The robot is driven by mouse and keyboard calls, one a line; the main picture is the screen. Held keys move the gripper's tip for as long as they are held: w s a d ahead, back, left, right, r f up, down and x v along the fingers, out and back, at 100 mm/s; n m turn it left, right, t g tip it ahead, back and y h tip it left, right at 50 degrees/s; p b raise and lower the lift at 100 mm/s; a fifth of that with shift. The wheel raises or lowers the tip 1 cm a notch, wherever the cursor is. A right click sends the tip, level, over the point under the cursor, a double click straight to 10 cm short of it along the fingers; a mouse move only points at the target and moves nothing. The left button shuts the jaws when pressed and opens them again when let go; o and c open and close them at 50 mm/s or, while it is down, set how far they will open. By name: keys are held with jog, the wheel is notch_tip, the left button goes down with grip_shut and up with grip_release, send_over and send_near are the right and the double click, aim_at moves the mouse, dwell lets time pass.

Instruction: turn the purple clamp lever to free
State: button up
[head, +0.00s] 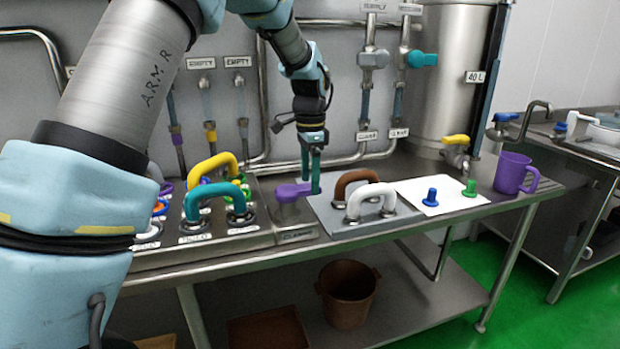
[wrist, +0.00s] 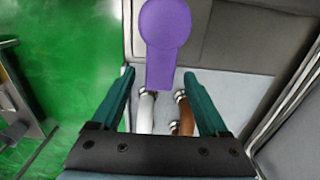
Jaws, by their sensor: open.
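The purple clamp lever (head: 290,191) sits on a grey metal post at the right end of the metal block, its arm pointing right. In the wrist view the lever (wrist: 166,30) shows its round hub at the top and its straight arm running down between my fingers. My gripper (head: 311,187) points down at the arm's end. In the wrist view my gripper (wrist: 158,76) is open, one teal finger on each side of the arm, with gaps showing on both sides.
White handle (head: 370,198) and brown handle (head: 352,184) stand on a grey plate just right of the lever. Teal handle (head: 213,199) and yellow handle (head: 212,165) stand to its left. A white sheet (head: 450,207) with blue and green pegs and a purple mug (head: 510,173) are further right.

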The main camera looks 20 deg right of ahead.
jog(key=shift+f, duration=0.6)
grip_shut()
dwell(1.1)
